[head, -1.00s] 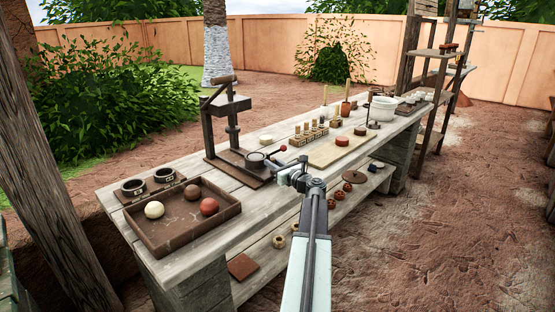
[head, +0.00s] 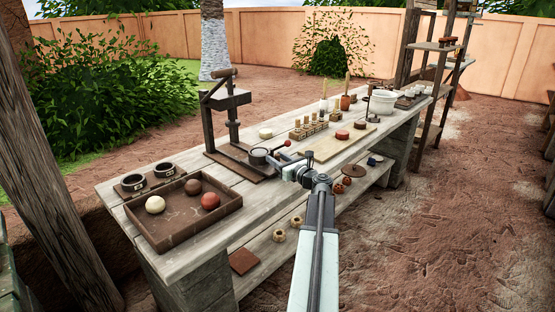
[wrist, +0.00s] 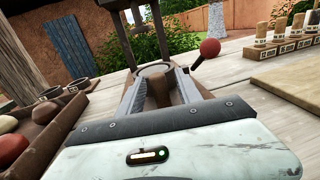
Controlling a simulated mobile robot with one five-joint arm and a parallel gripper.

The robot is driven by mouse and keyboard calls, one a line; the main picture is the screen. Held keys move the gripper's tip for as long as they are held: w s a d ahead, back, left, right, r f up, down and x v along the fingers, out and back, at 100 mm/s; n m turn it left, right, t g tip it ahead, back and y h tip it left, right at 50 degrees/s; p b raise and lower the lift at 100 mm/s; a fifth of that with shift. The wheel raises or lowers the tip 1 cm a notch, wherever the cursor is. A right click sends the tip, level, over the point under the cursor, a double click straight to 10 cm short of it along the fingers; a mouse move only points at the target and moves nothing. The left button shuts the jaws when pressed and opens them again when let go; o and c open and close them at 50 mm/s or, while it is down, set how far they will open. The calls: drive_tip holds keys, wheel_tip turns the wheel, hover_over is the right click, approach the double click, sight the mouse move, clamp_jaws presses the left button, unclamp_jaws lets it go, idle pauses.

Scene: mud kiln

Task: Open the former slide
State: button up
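The former (head: 228,98) is a dark press frame standing on a board at the middle of the bench. At its foot is a round metal cup (head: 258,156), with a red ball knob (head: 287,143) on a rod beside it. My gripper (head: 276,163) is low at the front of the former, close to the cup. In the wrist view, the two fingers of my gripper (wrist: 158,84) are apart, with a brown piece (wrist: 157,93) between them; contact is unclear. The cup's rim (wrist: 155,69) lies just beyond, and the red knob (wrist: 210,47) is to the right.
A brown tray (head: 176,233) with several coloured balls and two dark cups (head: 132,183) stand left on the bench (head: 205,265). Stamps (head: 310,130), a pale board (head: 325,150) and a white bowl (head: 383,103) stand right. The ground (head: 430,220) right of the bench is open.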

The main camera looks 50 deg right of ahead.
drive_tip(key=v, duration=0.7)
drive_tip(key=shift+s+a, duration=0.1)
drive_tip(key=shift+s, duration=0.3)
